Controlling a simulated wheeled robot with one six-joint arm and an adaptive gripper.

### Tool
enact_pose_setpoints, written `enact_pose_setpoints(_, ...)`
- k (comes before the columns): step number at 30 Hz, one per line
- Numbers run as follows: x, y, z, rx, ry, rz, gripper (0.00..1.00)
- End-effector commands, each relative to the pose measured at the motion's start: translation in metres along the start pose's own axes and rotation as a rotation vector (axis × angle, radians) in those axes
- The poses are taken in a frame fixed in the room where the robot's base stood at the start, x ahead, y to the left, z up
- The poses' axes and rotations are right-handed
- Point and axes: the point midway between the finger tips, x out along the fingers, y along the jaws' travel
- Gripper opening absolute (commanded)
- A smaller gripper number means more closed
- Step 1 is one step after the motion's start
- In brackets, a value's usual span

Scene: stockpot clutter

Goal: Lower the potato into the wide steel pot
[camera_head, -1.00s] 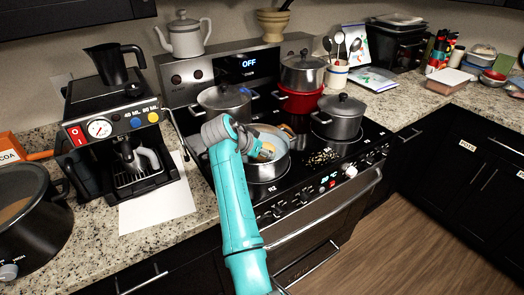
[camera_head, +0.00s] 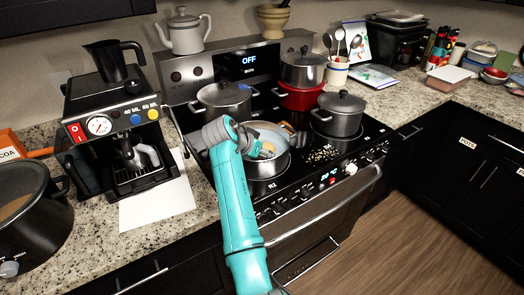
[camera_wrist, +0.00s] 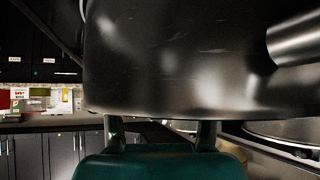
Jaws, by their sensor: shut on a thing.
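The wide steel pot (camera_head: 272,168) stands open on the front left burner, its pale inside showing. My gripper (camera_head: 266,150) reaches into its mouth from the left. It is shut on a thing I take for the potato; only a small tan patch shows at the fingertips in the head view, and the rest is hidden. In the wrist view, the two fingers of my gripper (camera_wrist: 161,130) rise from the bottom edge. A large dark metal surface fills the upper part there and hides what is between the tips. I cannot tell how close the potato is to the pot floor.
A lidded pot (camera_head: 222,100) stands behind, a grey lidded pot (camera_head: 338,116) to the right, and a steel pot (camera_head: 302,70) on a red one (camera_head: 300,97) at the back. A small brown thing (camera_head: 288,128) shows at the pot's far rim. A coffee machine (camera_head: 120,130) is left.

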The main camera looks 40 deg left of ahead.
Motion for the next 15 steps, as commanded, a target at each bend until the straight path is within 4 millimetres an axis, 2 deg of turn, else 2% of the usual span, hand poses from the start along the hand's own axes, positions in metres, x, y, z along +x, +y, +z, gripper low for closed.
enact_pose_setpoints(15,0.0046,-0.0001,0.0046,0.0,0.0,0.0,0.16)
